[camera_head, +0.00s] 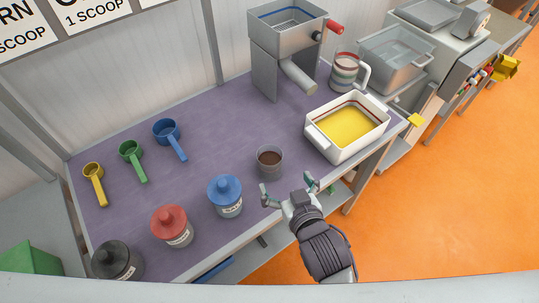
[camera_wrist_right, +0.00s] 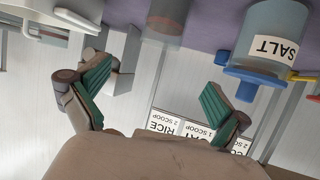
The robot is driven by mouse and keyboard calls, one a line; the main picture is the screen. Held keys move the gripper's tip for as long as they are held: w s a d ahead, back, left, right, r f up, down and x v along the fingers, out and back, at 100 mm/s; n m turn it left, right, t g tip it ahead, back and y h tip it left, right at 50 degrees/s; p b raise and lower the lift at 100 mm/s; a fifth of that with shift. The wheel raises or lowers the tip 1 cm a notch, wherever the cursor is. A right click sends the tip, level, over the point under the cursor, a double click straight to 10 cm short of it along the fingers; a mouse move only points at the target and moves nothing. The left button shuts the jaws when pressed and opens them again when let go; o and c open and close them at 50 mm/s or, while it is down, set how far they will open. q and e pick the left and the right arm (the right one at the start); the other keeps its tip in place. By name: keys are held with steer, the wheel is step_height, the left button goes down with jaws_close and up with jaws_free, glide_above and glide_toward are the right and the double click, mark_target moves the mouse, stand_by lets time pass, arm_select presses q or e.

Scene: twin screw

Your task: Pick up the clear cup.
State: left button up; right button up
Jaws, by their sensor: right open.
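The clear cup (camera_head: 270,163) stands upright on the purple table top, with dark brown contents inside. My right gripper (camera_head: 290,191) is open and empty, just in front of the cup and slightly to its right, with its fingers apart and pointing toward it. In the right wrist view the open fingers (camera_wrist_right: 158,95) show green pads, and the cup (camera_wrist_right: 166,18) appears at the top edge between them, partly cut off. The cup is not between the pads. My left gripper is not in view.
A blue-lidded salt jar (camera_head: 226,196) stands left of the cup; it also shows in the wrist view (camera_wrist_right: 272,40). Red-lidded (camera_head: 171,226) and black-lidded (camera_head: 117,261) jars stand farther left. A white tray (camera_head: 318,135) with yellow contents is at right. Scoops (camera_head: 167,131) lie behind.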

glide_toward(266, 149)
steer(key=w, duration=0.1)
steer(key=x, duration=0.2)
steer(key=p+x, duration=0.1)
steer(key=x, duration=0.1)
steer(key=p+x, duration=0.1)
steer(key=x, duration=0.1)
steer(key=shift+s+f, duration=0.2)
steer(key=shift+f, duration=0.05)
steer(key=shift+s, duration=0.1)
steer(key=shift+c, duration=1.2)
steer(key=c, duration=1.1)
steer(key=shift+r, duration=0.1)
